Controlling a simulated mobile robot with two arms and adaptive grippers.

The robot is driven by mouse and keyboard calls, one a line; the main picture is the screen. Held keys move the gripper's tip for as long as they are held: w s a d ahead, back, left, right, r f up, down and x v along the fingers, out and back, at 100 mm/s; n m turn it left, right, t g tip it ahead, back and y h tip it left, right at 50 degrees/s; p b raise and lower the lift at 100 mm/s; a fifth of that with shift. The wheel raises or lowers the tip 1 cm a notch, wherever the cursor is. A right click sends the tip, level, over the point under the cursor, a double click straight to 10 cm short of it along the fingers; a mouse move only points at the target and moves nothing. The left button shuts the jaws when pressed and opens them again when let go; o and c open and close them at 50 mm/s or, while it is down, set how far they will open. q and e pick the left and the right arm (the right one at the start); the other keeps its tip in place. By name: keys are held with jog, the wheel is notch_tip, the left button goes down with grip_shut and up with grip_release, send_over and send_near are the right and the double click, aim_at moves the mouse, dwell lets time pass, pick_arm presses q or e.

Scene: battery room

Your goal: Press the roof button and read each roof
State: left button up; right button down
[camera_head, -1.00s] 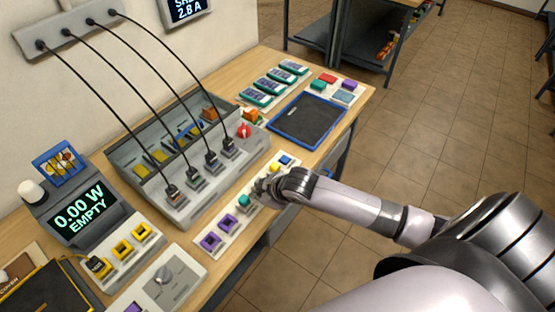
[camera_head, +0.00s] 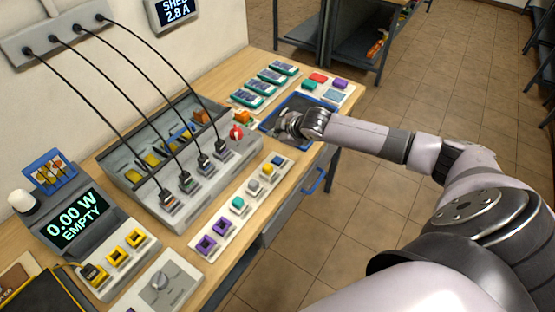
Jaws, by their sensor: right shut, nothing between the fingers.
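A pale strip (camera_head: 243,214) along the bench front carries a teal piece (camera_head: 237,203), a grey one (camera_head: 252,186), a yellow one (camera_head: 267,170), a blue one (camera_head: 278,160) and two purple square frames (camera_head: 207,245). I cannot tell which piece is the roof button. A meter display (camera_head: 73,221) at the left reads "0.00 W EMPTY". A wall display (camera_head: 173,10), cut off at the top, reads "SHED 2.8 A". My right gripper (camera_head: 283,130) is shut and empty over the dark blue-rimmed tray (camera_head: 270,130), hiding part of it. My left gripper is out of view.
A grey rack (camera_head: 228,165) with several cabled plugs and a red knob (camera_head: 237,132) stands mid-bench. Teal handheld units (camera_head: 260,88) and coloured blocks (camera_head: 318,77) lie at the far end.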

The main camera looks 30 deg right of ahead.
jog(key=b, duration=0.8)
send_over(276, 161)
notch_tip(276, 161, down, 7)
jog(key=shift+f, duration=0.9)
dwell(0.3)
jog(key=shift+f, duration=0.45)
jog(key=shift+f, duration=0.4)
dwell(0.7)
jog(key=shift+r, duration=0.1)
jog(key=shift+r+p, duration=0.7)
jog(key=shift+p, duration=0.1)
